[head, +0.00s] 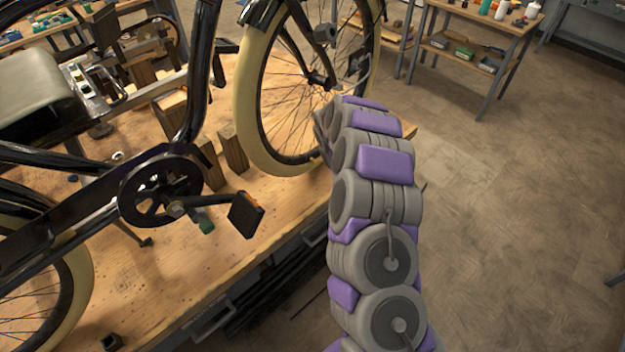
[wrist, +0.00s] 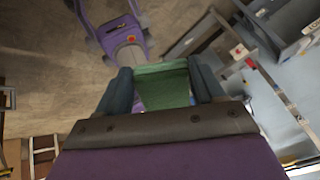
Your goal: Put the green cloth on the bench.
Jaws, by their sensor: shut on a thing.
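In the wrist view my gripper (wrist: 163,85) is shut on the green cloth (wrist: 162,88), which is stretched between its two blue-grey fingers. In the head view my arm reaches up beside the front wheel, and the gripper and cloth are hidden behind the arm. The wooden bench (head: 185,275) carries the trike frame and lies to the left of my arm. The end of my arm is near the bench's right edge. I cannot tell whether the cloth is over the bench.
The black trike frame (head: 193,90) with its cream-tyred front wheel (head: 257,125) and pedal (head: 246,214) stands on the bench. Wooden blocks (head: 233,150) stand near the wheel. A second table (head: 470,52) with bottles is at the back right. Open floor (head: 510,200) lies right of my arm.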

